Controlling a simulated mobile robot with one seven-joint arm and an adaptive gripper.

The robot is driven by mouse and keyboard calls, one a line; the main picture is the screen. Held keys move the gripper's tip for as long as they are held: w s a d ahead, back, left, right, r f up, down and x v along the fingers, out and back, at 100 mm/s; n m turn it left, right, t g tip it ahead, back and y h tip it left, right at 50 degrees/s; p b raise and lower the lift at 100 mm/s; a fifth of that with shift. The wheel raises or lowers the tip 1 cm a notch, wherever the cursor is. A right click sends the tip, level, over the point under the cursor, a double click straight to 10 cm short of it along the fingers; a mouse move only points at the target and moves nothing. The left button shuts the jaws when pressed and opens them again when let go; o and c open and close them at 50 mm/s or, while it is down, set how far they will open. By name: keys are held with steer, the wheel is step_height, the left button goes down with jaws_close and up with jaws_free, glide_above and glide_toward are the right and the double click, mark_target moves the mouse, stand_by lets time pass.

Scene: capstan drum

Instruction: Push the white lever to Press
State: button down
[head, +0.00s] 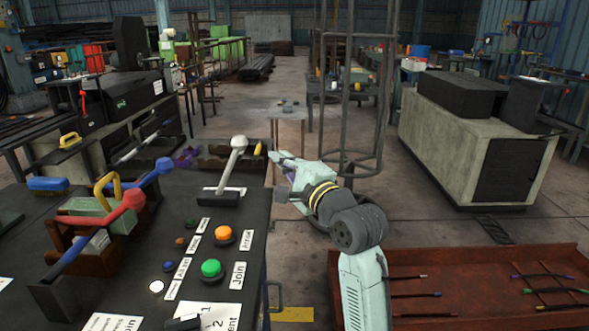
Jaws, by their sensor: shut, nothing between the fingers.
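The white lever (231,165) stands on the dark control bench on the left, with a pale round knob at its top. It leans slightly to the right and rises from a dark base block with a white label plate (219,191). I cannot read the text on that plate. My gripper (276,156) is shut and empty. It is to the right of the lever, near the bench's right edge, pointing toward the back left, and looks apart from the lever. The lower part of the fingers is hard to make out.
A brown tray (459,255) with cables is at the lower right. A metal frame (352,100) stands behind my arm.

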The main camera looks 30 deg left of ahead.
steer(key=a, duration=0.3)
steer(key=s+a+r, duration=0.1)
steer(key=shift+a+p, duration=0.35)
steer(key=shift+p, duration=0.05)
steer(key=shift+s+a+r+n+p, duration=0.2)
steer(key=shift+a+r+n+p, duration=0.15)
steer(key=shift+p, duration=0.55)
